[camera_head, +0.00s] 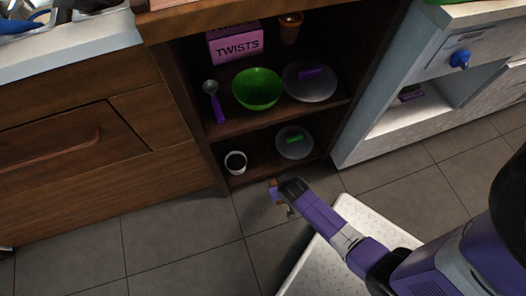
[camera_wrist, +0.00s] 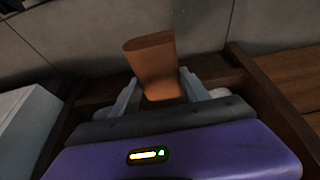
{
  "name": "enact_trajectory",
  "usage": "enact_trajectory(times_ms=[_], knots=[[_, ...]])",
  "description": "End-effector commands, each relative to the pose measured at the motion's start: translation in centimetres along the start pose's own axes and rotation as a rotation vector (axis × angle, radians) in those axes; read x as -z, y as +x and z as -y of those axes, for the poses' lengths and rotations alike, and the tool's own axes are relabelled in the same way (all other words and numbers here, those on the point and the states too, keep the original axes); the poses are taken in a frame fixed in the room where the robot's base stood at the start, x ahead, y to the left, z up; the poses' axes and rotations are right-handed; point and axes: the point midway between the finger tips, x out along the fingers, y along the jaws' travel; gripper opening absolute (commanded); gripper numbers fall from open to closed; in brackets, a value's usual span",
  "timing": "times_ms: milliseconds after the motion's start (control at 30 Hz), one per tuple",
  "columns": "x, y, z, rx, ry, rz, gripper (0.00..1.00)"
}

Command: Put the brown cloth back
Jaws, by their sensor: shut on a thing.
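The brown cloth (camera_wrist: 151,60) stands up between the two fingers of my gripper (camera_wrist: 160,90) in the wrist view, looking like a folded, flat-sided piece. My gripper is shut on its lower part. In the head view my gripper (camera_head: 281,198) is low in front of the open cabinet, above the grey tiled floor, and a small brown patch of the cloth (camera_head: 275,186) shows at its tip. The rest of the cloth is hidden by the gripper there.
The cabinet's lower shelf holds a white cup (camera_head: 236,163) and a plate (camera_head: 305,147) with a green item. The upper shelf holds a purple scoop (camera_head: 214,103), a green bowl (camera_head: 257,89), a plate (camera_head: 325,91), a pink box (camera_head: 235,43) and an orange-brown cup (camera_head: 290,27).

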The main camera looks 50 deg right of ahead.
Motion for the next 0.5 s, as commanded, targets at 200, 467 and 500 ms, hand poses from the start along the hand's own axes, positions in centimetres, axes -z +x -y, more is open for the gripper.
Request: enact_trajectory(times_ms=[200, 467, 500], knots=[[4.9, 2.2, 0.0, 0.0, 0.002, -0.006, 0.0], [10.7, 4.6, -0.1, 0.001, 0.002, -0.005, 0.0], [11.6, 5.0, -0.1, 0.001, 0.001, -0.005, 0.0]])
